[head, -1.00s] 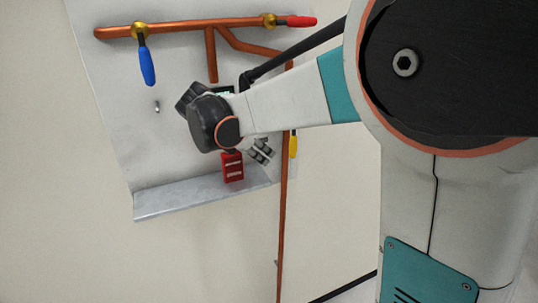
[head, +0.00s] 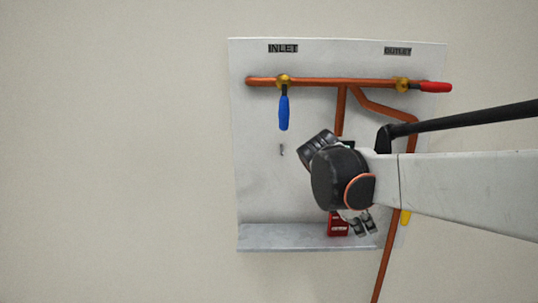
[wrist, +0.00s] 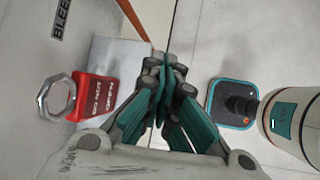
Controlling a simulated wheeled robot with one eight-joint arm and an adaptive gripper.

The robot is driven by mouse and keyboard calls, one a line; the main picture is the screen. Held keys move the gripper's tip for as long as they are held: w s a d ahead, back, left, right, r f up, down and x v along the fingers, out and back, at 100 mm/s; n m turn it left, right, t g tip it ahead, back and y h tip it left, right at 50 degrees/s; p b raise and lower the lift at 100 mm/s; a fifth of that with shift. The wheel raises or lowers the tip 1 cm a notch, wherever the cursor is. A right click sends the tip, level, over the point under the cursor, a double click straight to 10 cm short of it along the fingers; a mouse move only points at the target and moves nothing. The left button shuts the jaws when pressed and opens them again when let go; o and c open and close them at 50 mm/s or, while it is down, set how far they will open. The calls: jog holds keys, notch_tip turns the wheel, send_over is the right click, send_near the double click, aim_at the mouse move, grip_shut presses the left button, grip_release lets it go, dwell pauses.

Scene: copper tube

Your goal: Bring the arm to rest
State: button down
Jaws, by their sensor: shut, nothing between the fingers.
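My gripper (head: 359,223) hangs in front of the lower right of a grey wall panel (head: 260,200). In the wrist view its teal and grey fingers (wrist: 165,70) are closed together with nothing between them. A red lockout piece (head: 338,228) sits at the shelf just left of the fingers in the head view. In the wrist view this red piece (wrist: 93,98) has white lettering and a metal ring, and stands apart from the fingers. My wrist and forearm hide part of the panel and pipes.
The panel carries copper tubing (head: 340,83), a blue handle (head: 284,112) pointing down, a red handle (head: 430,87) pointing right and a partly hidden yellow handle (head: 405,217). A grey shelf (head: 280,237) juts along the bottom. Bare wall is left of the panel.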

jog(key=s+a+f+m+t+y+b, duration=0.1)
jog(key=s+f+m+y+b, duration=0.1)
jog(key=s+f+m+b, duration=0.3)
jog(key=s+a+f+m+t+y+b, duration=0.1)
jog(key=s+f+m+t+y+b, duration=0.1)
jog(key=s+f+m+b, duration=0.4)
jog(key=s+a+f+m+t+y+b, duration=0.1)
jog(key=s+f+m+b, duration=0.5)
jog(key=f+b, duration=0.7)
notch_tip(320, 180, down, 8)
jog(key=shift+s+a+r+t+y, duration=0.15)
jog(key=shift+s+a+t+y, duration=0.3)
jog(key=shift+s+y, duration=0.45)
